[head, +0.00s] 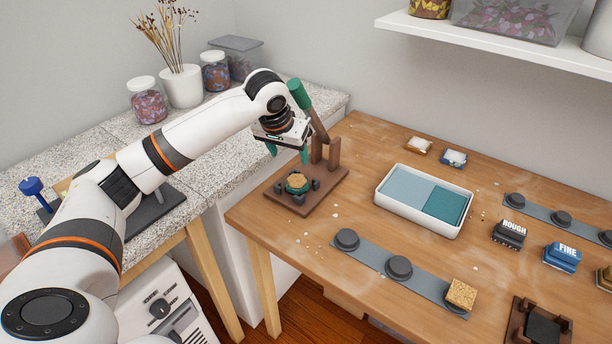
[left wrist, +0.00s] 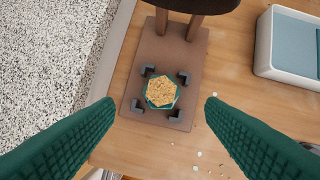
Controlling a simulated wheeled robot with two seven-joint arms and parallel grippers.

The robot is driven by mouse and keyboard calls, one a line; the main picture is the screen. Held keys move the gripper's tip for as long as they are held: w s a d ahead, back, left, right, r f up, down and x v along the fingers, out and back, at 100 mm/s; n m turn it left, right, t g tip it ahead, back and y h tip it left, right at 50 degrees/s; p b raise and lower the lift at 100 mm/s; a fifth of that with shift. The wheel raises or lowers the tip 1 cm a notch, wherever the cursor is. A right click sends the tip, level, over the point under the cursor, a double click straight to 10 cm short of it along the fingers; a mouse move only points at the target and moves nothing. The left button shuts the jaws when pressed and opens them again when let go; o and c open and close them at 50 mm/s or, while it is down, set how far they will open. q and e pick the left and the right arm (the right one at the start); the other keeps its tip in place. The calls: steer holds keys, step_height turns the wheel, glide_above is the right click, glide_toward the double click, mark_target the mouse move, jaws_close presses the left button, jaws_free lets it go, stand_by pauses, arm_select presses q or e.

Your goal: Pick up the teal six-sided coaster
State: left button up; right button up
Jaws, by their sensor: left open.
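The teal six-sided coaster (left wrist: 149,100) lies on a brown wooden stand base (left wrist: 190,85), between several dark corner blocks. A tan, flaky piece (left wrist: 161,91) lies on top of it and hides most of its face; only a teal rim shows. My left gripper (head: 288,152) is above the stand. Its two teal fingers are wide apart, with the coaster between and beyond them in the left wrist view (left wrist: 159,108). Nothing is between the fingertips. My right gripper is not in view.
The stand's upright post (head: 333,152) with a green-handled lever rises behind the coaster. A white two-part tray (head: 416,228) is to the right. A grey strip (head: 372,262) with dark knobs and a tan block (head: 461,294) lies in front.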

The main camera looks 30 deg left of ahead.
arm_select(q)
glide_above(296, 181)
steer(key=s, duration=0.2)
step_height(296, 181, down, 5)
steer(key=shift+r, duration=0.1)
steer(key=shift+w+a+f, duration=0.1)
steer(key=shift+w+f, duration=0.1)
steer(key=shift+f, duration=0.15)
steer(key=shift+w+f, duration=0.1)
steer(key=shift+f, duration=0.65)
steer(key=x, duration=0.3)
steer(key=shift+f, duration=0.45)
steer(key=c, duration=0.7)
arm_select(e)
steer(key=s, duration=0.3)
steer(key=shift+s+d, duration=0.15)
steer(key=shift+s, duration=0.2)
